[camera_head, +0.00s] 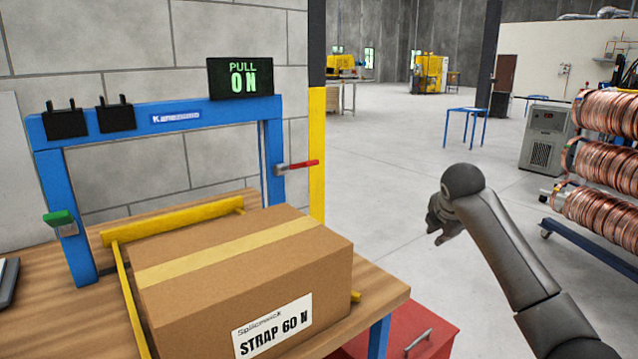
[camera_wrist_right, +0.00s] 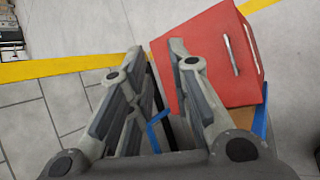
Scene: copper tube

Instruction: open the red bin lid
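The red bin (camera_head: 443,345) stands on the floor at the right end of the workbench, cut off by the bottom of the head view. A silver handle (camera_head: 418,339) is on it. In the right wrist view the red bin (camera_wrist_right: 197,58) is at the upper right, with the handle (camera_wrist_right: 231,55) on its surface; its lid looks closed. My right gripper (camera_head: 436,232) is in the air above and beyond the bin, apart from it. In the right wrist view its fingers (camera_wrist_right: 155,50) are spread and empty. My left gripper is not in view.
A cardboard box (camera_head: 240,265) sits on the wooden bench (camera_head: 390,294) under a blue strapping frame (camera_head: 160,112). A rack of copper coils (camera_head: 605,160) stands at the right. The grey floor (camera_head: 390,180) around my right gripper is clear.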

